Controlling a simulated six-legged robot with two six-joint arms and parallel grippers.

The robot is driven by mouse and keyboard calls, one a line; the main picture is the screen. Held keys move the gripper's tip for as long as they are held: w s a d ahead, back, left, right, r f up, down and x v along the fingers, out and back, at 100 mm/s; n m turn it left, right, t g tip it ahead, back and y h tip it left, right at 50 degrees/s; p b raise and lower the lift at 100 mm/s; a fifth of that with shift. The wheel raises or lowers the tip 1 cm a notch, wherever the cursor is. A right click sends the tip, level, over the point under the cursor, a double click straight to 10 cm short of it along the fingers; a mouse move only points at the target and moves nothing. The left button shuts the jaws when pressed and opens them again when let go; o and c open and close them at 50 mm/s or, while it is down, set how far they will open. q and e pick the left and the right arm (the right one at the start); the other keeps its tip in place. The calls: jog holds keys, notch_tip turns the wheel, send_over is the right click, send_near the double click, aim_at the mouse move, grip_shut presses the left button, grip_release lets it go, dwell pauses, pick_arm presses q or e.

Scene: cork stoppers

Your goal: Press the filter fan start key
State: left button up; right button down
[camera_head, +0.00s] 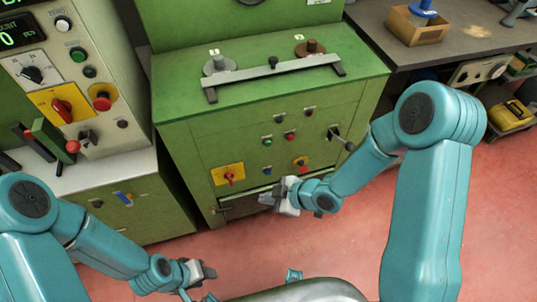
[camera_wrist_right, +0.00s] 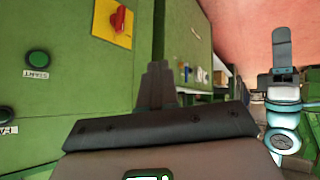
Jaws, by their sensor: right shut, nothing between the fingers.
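A green cabinet (camera_head: 215,140) carries several small keys on its front. A green key (camera_head: 267,141) sits at its upper middle. In the right wrist view, a green key with a START label (camera_wrist_right: 38,59) shows at the left; no wording tying it to the filter fan is readable. My right gripper (camera_head: 268,198) is shut and empty, low in front of the cabinet, below the keys and apart from them. Its dark fingers (camera_wrist_right: 158,85) point past the panel in the right wrist view. My left gripper (camera_head: 207,271) is at the lower left over the floor, its opening unclear.
A red rotary switch (camera_head: 229,177) on a yellow plate, a red key (camera_head: 290,135), a blue key (camera_head: 266,170) and a protruding lever (camera_head: 341,137) are close by. A second console (camera_head: 95,60) stands at left. A grey bench (camera_head: 460,45) stands at right. Red floor is open in front.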

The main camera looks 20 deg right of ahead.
aim_at(268, 144)
jog(key=w+d+f+n+t+y+b, duration=0.1)
jog(key=w+d+f+n+t+b, duration=0.2)
jog(key=b, duration=1.8)
jog(key=w+d+n+t, duration=0.1)
jog(key=w+d+n, duration=0.3)
jog(key=n, duration=0.2)
jog(key=shift+w+f+b, duration=0.25)
jog(key=shift+f+b, duration=0.05)
jog(key=shift+f, duration=0.05)
jog(key=w+p, duration=0.3)
jog(key=w, duration=0.5)
jog(key=shift+w+a, duration=0.15)
jog(key=shift+w, duration=0.25)
